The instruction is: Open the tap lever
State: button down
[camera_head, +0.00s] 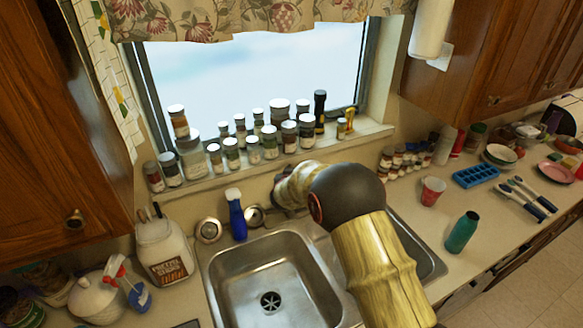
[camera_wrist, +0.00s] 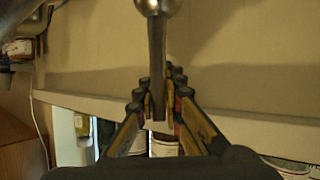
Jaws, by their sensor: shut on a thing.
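The metal tap lever (camera_wrist: 157,55) shows in the wrist view as a shiny bar hanging down from a rounded knob at the top. My gripper (camera_wrist: 158,98) is shut on the lever, with its two dark, jointed fingers on either side of the bar. In the head view my arm and wrist reach over the sink (camera_head: 262,290) toward the wall behind it. They hide most of the tap, the lever and my fingers there.
A blue bottle (camera_head: 236,214) stands behind the left basin. Several spice jars (camera_head: 253,150) line the window sill. To the right of my arm stand a red cup (camera_head: 432,191) and a teal bottle (camera_head: 462,232). A spray bottle (camera_head: 134,292) stands at left.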

jog(key=shift+d, duration=0.1)
jog(key=c, duration=1.8)
grip_release()
jog(key=shift+c, duration=0.2)
jog(key=v, duration=1.2)
